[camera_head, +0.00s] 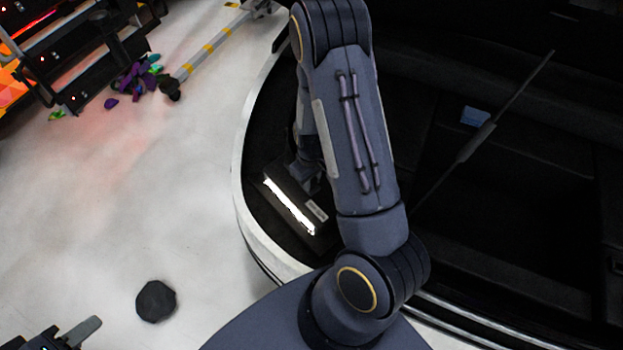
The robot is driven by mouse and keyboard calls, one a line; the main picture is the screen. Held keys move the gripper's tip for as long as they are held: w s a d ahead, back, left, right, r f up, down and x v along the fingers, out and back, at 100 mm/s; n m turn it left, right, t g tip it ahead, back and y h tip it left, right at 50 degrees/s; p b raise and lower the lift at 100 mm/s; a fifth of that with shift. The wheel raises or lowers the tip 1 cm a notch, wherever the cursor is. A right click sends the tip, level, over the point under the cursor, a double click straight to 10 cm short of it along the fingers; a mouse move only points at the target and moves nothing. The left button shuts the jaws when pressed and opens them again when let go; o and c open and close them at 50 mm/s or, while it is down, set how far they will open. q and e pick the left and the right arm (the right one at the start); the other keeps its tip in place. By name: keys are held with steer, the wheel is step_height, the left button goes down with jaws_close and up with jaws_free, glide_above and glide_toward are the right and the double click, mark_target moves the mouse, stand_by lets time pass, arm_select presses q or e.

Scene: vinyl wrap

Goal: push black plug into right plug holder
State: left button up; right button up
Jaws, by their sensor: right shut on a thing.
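My right arm comes down through the middle of the view and covers much of the work area. Its wrist and gripper (307,174) show only partly behind the forearm, at the inner edge of the dark curved car opening. The right gripper is shut; its fingertips and the black plug in it are hidden or too dark to make out. I cannot make out the right plug holder. My left gripper (72,334) shows at the bottom left corner with one grey finger, away from the car; its opening cannot be judged.
A dark box with a bright strip (290,205) is beside the right wrist. A black many-sided piece (156,301) lies on the pale floor. A dark rack (75,60) and purple scraps (138,75) are at upper left. A thin rod (490,125) slants across the dark car interior.

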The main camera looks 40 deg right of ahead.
jaws_close()
steer(key=shift+r+p, duration=0.45)
steer(key=shift+r, duration=0.2)
steer(key=shift+r+p, duration=2.55)
steer(key=shift+r, duration=0.9)
